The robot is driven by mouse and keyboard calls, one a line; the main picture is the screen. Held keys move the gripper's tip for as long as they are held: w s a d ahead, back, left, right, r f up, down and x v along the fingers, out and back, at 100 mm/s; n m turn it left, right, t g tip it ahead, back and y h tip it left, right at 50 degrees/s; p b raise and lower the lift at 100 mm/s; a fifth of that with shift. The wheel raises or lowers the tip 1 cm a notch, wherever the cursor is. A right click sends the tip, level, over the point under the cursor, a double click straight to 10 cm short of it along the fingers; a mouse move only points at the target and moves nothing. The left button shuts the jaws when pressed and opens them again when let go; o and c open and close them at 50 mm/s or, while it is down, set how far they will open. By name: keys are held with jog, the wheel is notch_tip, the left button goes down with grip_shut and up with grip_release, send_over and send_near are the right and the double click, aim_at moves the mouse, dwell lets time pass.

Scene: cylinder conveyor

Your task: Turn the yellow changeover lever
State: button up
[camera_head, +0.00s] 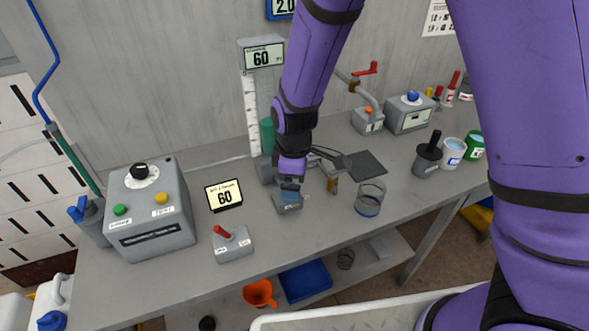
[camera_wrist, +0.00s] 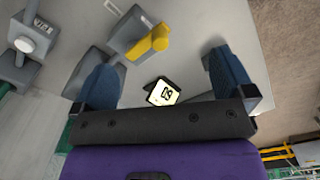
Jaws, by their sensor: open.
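The yellow changeover lever (camera_wrist: 150,42) shows in the wrist view, mounted on a grey block (camera_wrist: 122,32) on the bench. My gripper (camera_wrist: 160,72) is open, with its two blue fingers apart and nothing between them. In the wrist view the lever lies ahead of the gap between the fingertips; no contact shows. In the head view my gripper (camera_head: 290,190) is low over a small grey block (camera_head: 288,205) near the middle of the bench. The yellow lever cannot be made out there, as my gripper covers that spot.
A small "60" display (camera_head: 224,195) and a grey box with a red switch (camera_head: 233,243) stand to the left. A larger control box (camera_head: 150,212) is farther left.

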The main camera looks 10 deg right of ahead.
jog(key=shift+f, duration=2.65)
jog(key=shift+c, duration=0.5)
grip_shut()
jog(key=c, duration=1.6)
grip_release()
